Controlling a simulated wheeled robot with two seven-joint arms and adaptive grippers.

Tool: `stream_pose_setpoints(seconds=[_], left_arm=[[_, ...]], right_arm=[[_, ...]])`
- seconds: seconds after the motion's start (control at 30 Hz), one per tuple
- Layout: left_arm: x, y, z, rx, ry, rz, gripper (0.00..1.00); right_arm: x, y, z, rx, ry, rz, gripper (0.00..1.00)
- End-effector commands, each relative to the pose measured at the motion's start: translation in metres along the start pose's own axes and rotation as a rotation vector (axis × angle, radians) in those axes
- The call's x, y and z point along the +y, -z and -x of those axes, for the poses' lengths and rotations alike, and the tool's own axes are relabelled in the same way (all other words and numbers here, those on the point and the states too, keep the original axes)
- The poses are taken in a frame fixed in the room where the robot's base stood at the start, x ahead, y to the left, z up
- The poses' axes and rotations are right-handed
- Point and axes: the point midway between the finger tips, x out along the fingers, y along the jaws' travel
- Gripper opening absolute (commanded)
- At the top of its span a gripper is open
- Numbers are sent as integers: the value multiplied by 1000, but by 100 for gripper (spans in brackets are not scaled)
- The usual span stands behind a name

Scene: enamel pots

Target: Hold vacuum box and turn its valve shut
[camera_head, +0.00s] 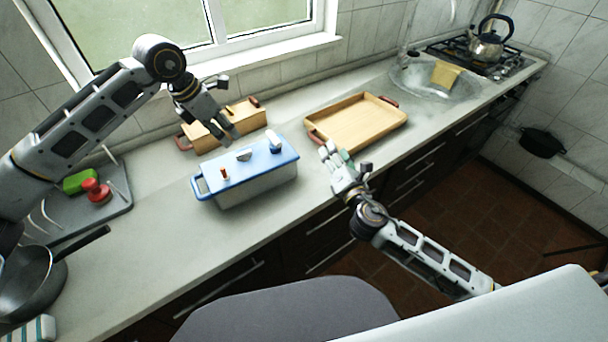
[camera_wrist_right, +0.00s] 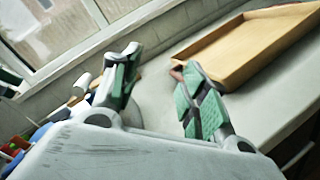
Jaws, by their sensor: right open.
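The vacuum box (camera_head: 256,186) stands on the counter, a pale box with a blue lid and a blue handle at its left end. On the lid are a small red-orange knob (camera_head: 224,174), a grey domed part (camera_head: 243,155) and a white knob (camera_head: 276,146); I cannot tell which is the valve. My left gripper (camera_head: 230,108) is open and empty, above and behind the box. My right gripper (camera_head: 335,153) is open and empty, right of the box and apart from it. Its fingers (camera_wrist_right: 160,90) show in the right wrist view, with blue lid parts at the left edge.
A wooden tray (camera_head: 355,122) lies on the counter behind my right gripper. A wooden box (camera_head: 240,117) stands by the wall, beneath my left gripper. A grey board (camera_head: 118,205) with red and green items and a pan (camera_head: 30,285) are at left. The counter before the box is clear.

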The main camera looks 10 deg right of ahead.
Motion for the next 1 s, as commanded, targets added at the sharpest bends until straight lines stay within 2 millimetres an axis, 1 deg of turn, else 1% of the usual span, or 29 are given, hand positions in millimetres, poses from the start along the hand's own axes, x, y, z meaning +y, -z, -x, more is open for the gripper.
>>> stream_pose_setpoints(seconds=[0.03,0.2,0.3,0.4,0.57,1.0], left_arm=[[0,0,0,0,0,0,36],[0,0,0,0,0,0,36],[0,0,0,0,0,0,36],[0,0,0,0,0,0,36],[0,0,0,0,0,0,36],[0,0,0,0,0,0,36]], right_arm=[[15,10,8,29,-32,23,44],[55,38,34,112,-125,97,44],[72,50,48,147,-167,127,44],[84,58,58,171,-196,149,44],[92,63,65,186,-217,165,44],[92,63,64,186,-217,164,44]])
